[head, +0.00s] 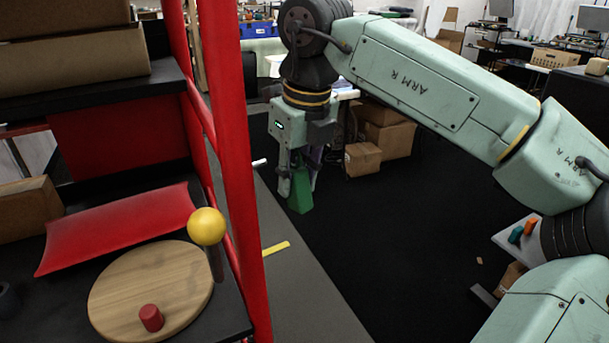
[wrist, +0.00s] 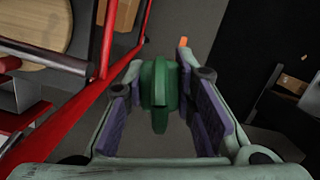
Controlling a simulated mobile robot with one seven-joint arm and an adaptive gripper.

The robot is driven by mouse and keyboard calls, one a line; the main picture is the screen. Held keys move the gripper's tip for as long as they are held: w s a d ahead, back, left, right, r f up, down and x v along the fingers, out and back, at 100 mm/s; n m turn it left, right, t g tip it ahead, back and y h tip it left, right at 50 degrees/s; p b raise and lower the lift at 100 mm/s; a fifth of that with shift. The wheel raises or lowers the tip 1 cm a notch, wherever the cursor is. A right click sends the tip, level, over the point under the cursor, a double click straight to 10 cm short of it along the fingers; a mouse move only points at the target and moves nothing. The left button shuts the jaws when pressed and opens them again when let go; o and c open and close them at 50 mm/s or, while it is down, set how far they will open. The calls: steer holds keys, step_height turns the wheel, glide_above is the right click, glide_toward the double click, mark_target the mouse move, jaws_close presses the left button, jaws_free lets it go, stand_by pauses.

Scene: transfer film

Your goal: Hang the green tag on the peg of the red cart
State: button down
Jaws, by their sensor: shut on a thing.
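My gripper (head: 297,170) is shut on the green tag (head: 300,192), which hangs below the fingers in the head view. In the wrist view the tag (wrist: 160,84) sits between the purple finger pads. The red cart (head: 236,150) stands to the left, apart from the gripper and tag. A short pale rod (head: 259,162) shows just right of its front post; I cannot tell whether this is the peg or whether it joins the cart. A yellow ball (head: 207,226) tops a dark post at the cart's lower shelf.
The cart's lower shelf holds a round wooden board (head: 135,285), a red curved tray (head: 120,232) and a small red cylinder (head: 151,318). A yellow strip (head: 276,248) shows right of the cart. Cardboard boxes (head: 385,135) stand behind. The dark floor (head: 400,240) between is mostly clear.

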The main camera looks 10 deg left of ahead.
steer(key=s+a+f+b, duration=0.1)
steer(key=s+a+b, duration=0.1)
steer(key=a, duration=0.3)
steer(key=shift+s+f, duration=0.2)
steer(key=shift+s, duration=0.6)
steer(key=shift+s+a+f, duration=0.15)
stand_by(0.4)
steer(key=c, duration=1.5)
jaws_free()
steer(key=shift+a, duration=0.1)
steer(key=shift+o, duration=1.3)
